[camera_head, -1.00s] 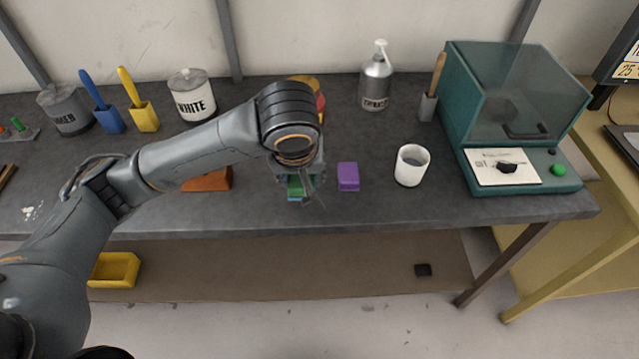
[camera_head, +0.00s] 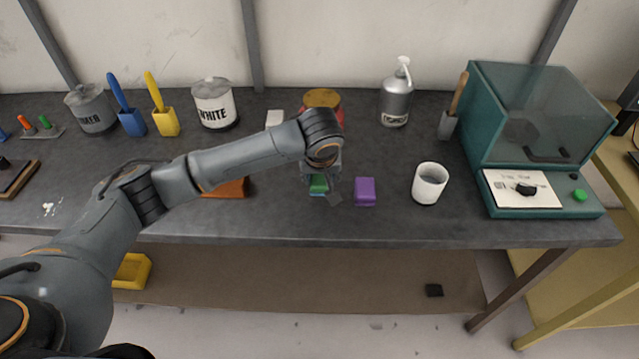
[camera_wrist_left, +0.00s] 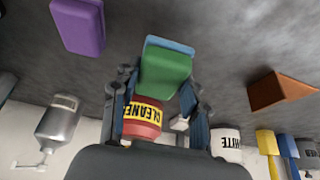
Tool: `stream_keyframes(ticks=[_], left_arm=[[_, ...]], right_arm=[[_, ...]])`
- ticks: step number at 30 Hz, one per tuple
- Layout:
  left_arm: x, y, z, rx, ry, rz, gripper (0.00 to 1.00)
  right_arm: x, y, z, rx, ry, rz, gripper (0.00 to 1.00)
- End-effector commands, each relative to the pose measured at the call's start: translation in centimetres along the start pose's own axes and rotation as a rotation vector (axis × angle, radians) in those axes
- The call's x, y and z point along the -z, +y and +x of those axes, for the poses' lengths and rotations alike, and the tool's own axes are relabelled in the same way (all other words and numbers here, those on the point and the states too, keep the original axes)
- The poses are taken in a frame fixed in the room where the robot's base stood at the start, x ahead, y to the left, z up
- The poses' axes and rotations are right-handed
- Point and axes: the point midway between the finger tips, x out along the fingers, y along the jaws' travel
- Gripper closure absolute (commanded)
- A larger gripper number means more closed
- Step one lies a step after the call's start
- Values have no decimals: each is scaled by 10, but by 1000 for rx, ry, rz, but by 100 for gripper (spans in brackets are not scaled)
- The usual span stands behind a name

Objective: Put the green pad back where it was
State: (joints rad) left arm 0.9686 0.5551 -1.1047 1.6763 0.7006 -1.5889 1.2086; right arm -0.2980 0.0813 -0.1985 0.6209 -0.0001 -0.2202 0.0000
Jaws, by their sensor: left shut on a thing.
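The green pad (camera_head: 319,184) is a small block with a light-blue edge, at the middle of the bench near its front. In the left wrist view the green pad (camera_wrist_left: 165,75) sits between the fingers of my left gripper (camera_wrist_left: 152,88), which is shut on it. In the head view my left gripper (camera_head: 321,179) partly covers the pad. I cannot tell whether the pad touches the bench. A purple pad (camera_head: 365,191) lies just to its right and shows in the left wrist view (camera_wrist_left: 78,26). My right gripper is not in view.
An orange-brown block (camera_head: 228,188) lies left of the gripper. A white cup (camera_head: 429,184) stands right of the purple pad. Behind are a red-and-yellow cleaner can (camera_wrist_left: 143,118), a white-labelled can (camera_head: 214,108) and a silver pump bottle (camera_head: 396,97). A teal glass-covered machine (camera_head: 540,130) stands right.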

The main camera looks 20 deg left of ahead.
Motion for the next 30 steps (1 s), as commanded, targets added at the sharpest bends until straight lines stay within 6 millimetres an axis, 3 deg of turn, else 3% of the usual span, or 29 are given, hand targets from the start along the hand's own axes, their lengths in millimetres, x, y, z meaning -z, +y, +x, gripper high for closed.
stream_keyframes(ticks=[9,21,22,25,30], left_arm=[[-7,-4,37,2,-1,0,85],[-10,-3,43,1,0,0,85],[-10,-3,43,1,0,0,54],[-10,-3,43,1,0,0,33],[-10,-3,43,1,0,0,33]], right_arm=[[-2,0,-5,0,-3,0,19],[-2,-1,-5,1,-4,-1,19],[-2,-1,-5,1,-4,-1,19],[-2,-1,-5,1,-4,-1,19],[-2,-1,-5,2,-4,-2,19]])
